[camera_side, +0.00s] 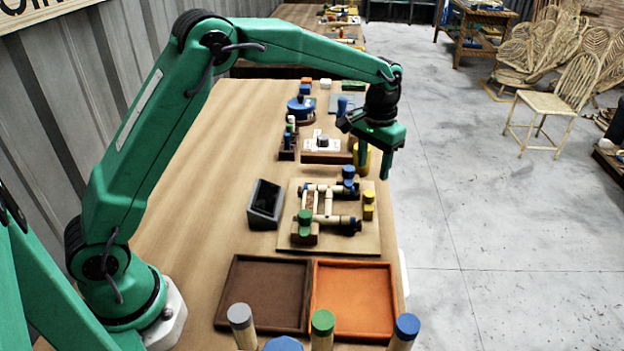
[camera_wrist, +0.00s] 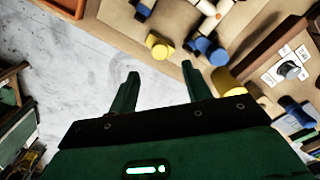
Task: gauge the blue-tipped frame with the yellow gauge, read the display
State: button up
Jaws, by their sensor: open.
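A frame of pale rods (camera_side: 328,219) with dark blue ends lies on a tan board, between clamps with green, blue and yellow knobs. Part of it shows at the top of the wrist view (camera_wrist: 206,8). A yellow cylinder (camera_wrist: 226,82), which may be the yellow gauge, stands just right of my gripper's fingers in the wrist view. It is partly hidden behind my gripper in the side view (camera_side: 361,160). A dark box with a black face (camera_side: 265,201), likely the display, stands left of the board; no reading is legible. My gripper (camera_wrist: 160,76) is open and empty, beyond the table's right edge.
A brown tray (camera_side: 232,290) and an orange tray (camera_side: 383,300) lie nearer the camera. Grey-, green- and blue-topped posts stand in front. A dial box (camera_side: 322,157) and a blue round pot (camera_side: 301,106) stand farther back. The table's left side is clear.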

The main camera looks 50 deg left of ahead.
aim_at(369, 193)
jog(key=shift+f, duration=3.9)
grip_shut()
